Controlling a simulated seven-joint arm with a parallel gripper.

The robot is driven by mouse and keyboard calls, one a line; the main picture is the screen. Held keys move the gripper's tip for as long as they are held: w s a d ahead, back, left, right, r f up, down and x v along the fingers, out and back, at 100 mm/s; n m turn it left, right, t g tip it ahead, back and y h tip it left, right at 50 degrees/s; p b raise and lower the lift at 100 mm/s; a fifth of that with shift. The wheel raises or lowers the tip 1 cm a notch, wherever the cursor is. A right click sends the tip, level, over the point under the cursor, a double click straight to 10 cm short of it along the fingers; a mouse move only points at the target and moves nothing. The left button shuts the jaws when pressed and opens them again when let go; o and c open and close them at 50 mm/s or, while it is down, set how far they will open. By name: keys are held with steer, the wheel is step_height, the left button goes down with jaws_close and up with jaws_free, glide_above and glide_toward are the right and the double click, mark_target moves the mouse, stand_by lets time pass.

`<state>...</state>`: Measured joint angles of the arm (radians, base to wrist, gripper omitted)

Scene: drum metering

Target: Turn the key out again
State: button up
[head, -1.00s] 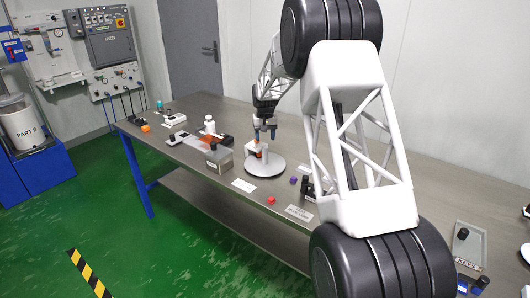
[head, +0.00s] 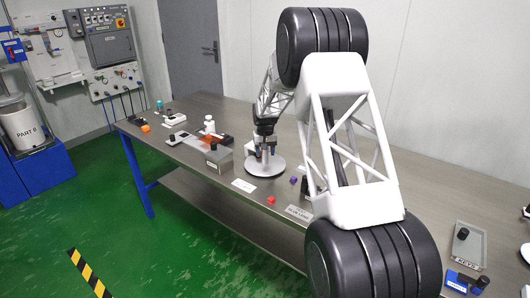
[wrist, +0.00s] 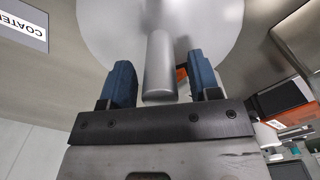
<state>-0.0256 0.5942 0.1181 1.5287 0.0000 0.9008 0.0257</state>
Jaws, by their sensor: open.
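My gripper (head: 265,154) is low over a round pale plate (head: 278,171) on the bench. In the wrist view, my gripper (wrist: 161,80) is open, with one blue finger on each side of a grey cylindrical post (wrist: 160,65). A gap shows between the post and each finger. The post lies in front of the round plate (wrist: 110,30). I cannot tell whether this post is the key or part of the plate's stand. No other thing is clearly a key.
A clear-sided box (head: 220,160) stands left of the plate, with a white card (head: 243,185) in front. Red (head: 271,199) and purple (head: 293,180) pieces lie nearby. A labelled grey tray (head: 480,240) with a black knob (head: 462,234) is at far right.

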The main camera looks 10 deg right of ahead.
jaws_close()
stand_by(0.3)
steer(key=shift+r+n, duration=0.1)
steer(key=shift+n, duration=12)
